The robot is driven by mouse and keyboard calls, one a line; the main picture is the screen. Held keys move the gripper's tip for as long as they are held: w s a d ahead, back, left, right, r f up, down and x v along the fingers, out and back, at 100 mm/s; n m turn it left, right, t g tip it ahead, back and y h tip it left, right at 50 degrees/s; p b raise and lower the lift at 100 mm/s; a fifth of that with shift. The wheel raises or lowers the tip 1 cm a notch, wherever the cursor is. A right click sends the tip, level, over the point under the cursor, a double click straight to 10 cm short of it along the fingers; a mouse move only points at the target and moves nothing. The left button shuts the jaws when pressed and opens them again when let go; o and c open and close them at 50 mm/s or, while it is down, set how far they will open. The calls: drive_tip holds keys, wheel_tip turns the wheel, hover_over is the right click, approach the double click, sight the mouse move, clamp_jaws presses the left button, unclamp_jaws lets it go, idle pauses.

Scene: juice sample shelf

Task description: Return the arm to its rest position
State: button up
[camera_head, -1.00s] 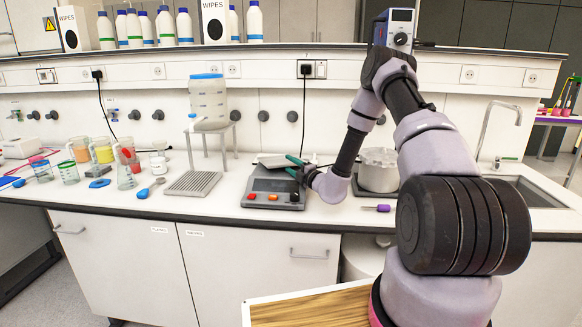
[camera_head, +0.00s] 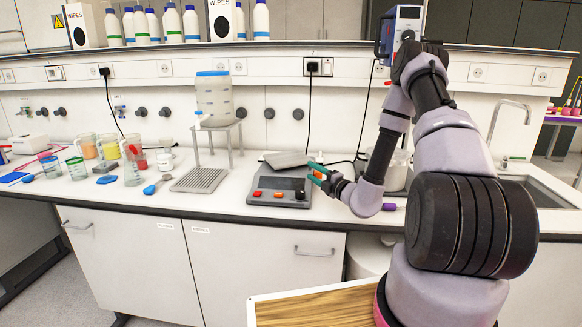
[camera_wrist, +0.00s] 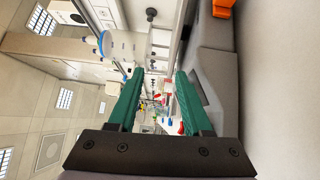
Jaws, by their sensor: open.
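My gripper (camera_head: 315,173) is in the middle of the head view, just right of and above the grey hot plate or scale with orange and red buttons (camera_head: 278,192). Its green fingers stand apart with nothing between them. In the wrist view the two green fingers (camera_wrist: 158,92) are also spread and empty, with the grey device close beside the right finger. My arm reaches in from the right side of the head view, bent over the counter.
A metal pot (camera_head: 398,172) stands behind my forearm, partly hidden. A clear dispenser (camera_head: 214,98) sits on a stand, with a drip grate (camera_head: 199,180) before it. Cups of juice (camera_head: 108,147) stand at left. A sink (camera_head: 540,190) lies at right. The shelf (camera_head: 270,52) runs above.

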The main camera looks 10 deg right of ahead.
drive_tip(key=s+a+r+n+g+y, duration=0.3)
drive_tip(key=a+r+n+y, duration=0.15)
drive_tip(key=r+n, duration=0.25)
drive_tip(key=s+a+r+n+g+y, duration=0.2)
drive_tip(key=a+r+n+g+y, duration=0.1)
drive_tip(key=a+r+n+g, duration=0.25)
drive_tip(key=s+a+r+n+g+h, duration=0.1)
drive_tip(key=s+a+r+n+g, duration=0.2)
drive_tip(key=s+n, duration=0.35)
drive_tip(key=s+a+r+n+g, duration=0.1)
drive_tip(key=s+r+n+g, duration=0.2)
drive_tip(key=s+r+n, duration=0.35)
drive_tip(key=s+d+r+n+g+h, duration=0.1)
drive_tip(key=s+d+r+n+h, duration=0.2)
drive_tip(key=s+n+h, duration=0.5)
drive_tip(key=s+d+r+n+t+h, duration=0.4)
drive_tip(key=s+d+r+n+t, duration=0.2)
drive_tip(key=d+n, duration=0.5)
drive_tip(key=shift+s+r+h, duration=0.35)
drive_tip(key=shift+s+r, duration=0.2)
drive_tip(key=shift+s, duration=0.25)
